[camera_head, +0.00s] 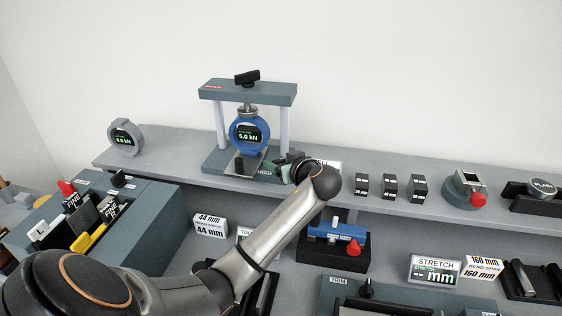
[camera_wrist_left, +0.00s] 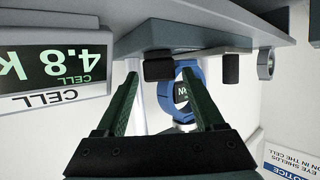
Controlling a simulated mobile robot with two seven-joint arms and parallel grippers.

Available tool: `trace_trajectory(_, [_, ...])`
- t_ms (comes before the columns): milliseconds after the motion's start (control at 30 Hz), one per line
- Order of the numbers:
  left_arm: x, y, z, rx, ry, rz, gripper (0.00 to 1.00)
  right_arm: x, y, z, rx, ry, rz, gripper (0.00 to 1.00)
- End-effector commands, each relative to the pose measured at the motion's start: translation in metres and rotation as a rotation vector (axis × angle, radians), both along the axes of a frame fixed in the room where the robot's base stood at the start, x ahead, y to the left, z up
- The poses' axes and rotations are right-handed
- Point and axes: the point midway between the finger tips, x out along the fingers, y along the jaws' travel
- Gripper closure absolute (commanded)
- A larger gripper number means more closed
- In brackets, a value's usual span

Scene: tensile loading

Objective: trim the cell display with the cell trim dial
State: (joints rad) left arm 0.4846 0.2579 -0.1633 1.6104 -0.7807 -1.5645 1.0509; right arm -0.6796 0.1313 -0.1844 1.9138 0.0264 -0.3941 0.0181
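The cell display, a sign lettered CELL (camera_wrist_left: 52,62), shows upside down in the left wrist view and reads about 4.8 k, its end cut off. In the head view only its edge (camera_head: 331,163) shows behind my arm. The blue ring gauge (camera_head: 263,136) in the grey frame reads 5.0 kN. A black knob (camera_wrist_left: 159,68), seemingly the cell trim dial, hangs inverted between my left fingertips in the wrist view; its label is not visible. My left gripper (camera_wrist_left: 160,76) is open around the knob's line; contact cannot be told. My right gripper is not in view.
Another black knob (camera_wrist_left: 231,69) is beside the left gripper, also in the head view (camera_head: 239,165). A grey ring gauge (camera_head: 112,137) stands at the shelf's left. Small dark blocks (camera_head: 390,186) and a red-knobbed fixture (camera_head: 460,190) stand to the right.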

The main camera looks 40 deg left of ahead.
Motion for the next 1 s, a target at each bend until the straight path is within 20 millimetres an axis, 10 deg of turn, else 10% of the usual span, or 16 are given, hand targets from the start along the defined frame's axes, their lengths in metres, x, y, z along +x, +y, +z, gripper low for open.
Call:
trace_trajectory(600, [-0.0001,-0.0006,0.0001,0.0,0.0,0.0,1.0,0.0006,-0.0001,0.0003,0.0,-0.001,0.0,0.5])
trace_trajectory(1000, [-0.004,0.0008,-0.0023,-0.005,0.003,-0.172,1.0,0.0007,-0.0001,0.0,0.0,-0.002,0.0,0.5])
